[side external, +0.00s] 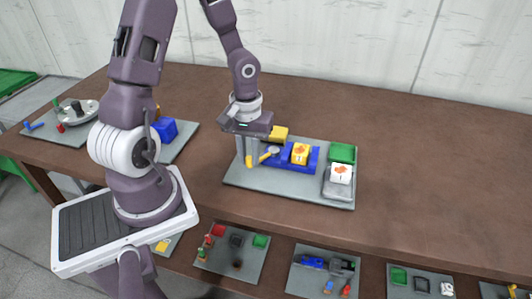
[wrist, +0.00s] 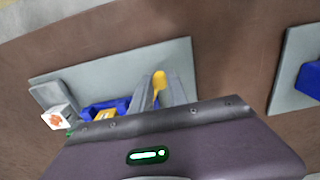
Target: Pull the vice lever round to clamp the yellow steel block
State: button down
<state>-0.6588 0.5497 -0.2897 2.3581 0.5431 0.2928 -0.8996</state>
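The blue vice (side external: 284,161) sits on a grey board (side external: 290,188) in the side view. The yellow block (side external: 300,153), with an orange mark on its face, sits in the vice. The yellow lever (side external: 249,162) is at the vice's left end, near a round grey part. My gripper (side external: 248,162) points down over that end, its fingers on either side of the lever's handle. In the wrist view the yellow handle (wrist: 160,80) fills the narrow gap between the fingertips, so the gripper looks shut on it. The fingers hide part of the lever and vice there.
A yellow block (side external: 278,134) stands behind the vice. A green block (side external: 342,153) and a white cube (side external: 341,173) on a grey piece stand at the board's right. A blue block (side external: 165,130) is on another board at left. The table's right side is clear.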

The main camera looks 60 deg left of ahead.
dwell(0.4)
jog(key=shift+s+a, duration=0.1)
jog(key=shift+a, duration=1.15)
